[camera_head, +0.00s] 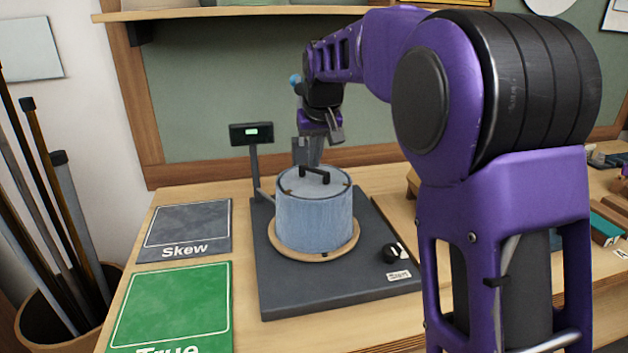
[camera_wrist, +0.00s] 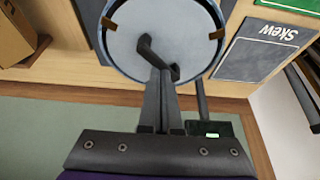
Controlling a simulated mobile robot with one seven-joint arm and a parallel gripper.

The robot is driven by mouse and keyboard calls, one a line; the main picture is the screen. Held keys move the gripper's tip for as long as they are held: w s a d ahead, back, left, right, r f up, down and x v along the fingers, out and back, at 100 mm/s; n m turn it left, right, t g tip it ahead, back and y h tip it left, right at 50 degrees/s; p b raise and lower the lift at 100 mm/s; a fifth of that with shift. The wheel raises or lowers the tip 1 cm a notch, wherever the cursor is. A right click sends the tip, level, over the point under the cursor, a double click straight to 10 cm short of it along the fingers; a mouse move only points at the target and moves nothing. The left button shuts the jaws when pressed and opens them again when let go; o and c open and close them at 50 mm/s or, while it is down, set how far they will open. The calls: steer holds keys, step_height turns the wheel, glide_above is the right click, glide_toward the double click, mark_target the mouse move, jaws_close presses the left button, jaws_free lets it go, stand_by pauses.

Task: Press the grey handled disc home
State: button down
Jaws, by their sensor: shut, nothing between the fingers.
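The grey handled disc (camera_head: 297,184) lies across the top of a blue drum (camera_head: 314,220), with its dark bar handle (camera_head: 314,174) upward. The disc looks about level with the drum's rim; I cannot tell how deep it sits. In the wrist view the disc (camera_wrist: 195,38) fills the upper middle, with brown tabs at its edge and the handle (camera_wrist: 160,60) near its centre. My gripper (camera_head: 308,163) is shut and empty, pointing down at the far side of the handle. In the wrist view its fingertips (camera_wrist: 161,76) overlap the handle's end; whether they touch is unclear.
The drum stands on a round wooden base (camera_head: 352,243) on a dark plate (camera_head: 290,300) with a knob (camera_head: 393,253). A small display on a post (camera_head: 251,133) stands behind left. Skew (camera_head: 185,226) and True (camera_head: 172,300) mats lie left. A green board rises behind.

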steer(key=shift+s+f, duration=0.15)
steer(key=shift+f, duration=0.3)
stand_by(0.6)
steer(key=shift+r, duration=0.1)
step_height(320, 180, up, 7)
steer(key=p, duration=0.6)
steer(key=shift+r+p, duration=0.2)
steer(key=shift+p, duration=0.15)
steer(key=shift+w, duration=0.2)
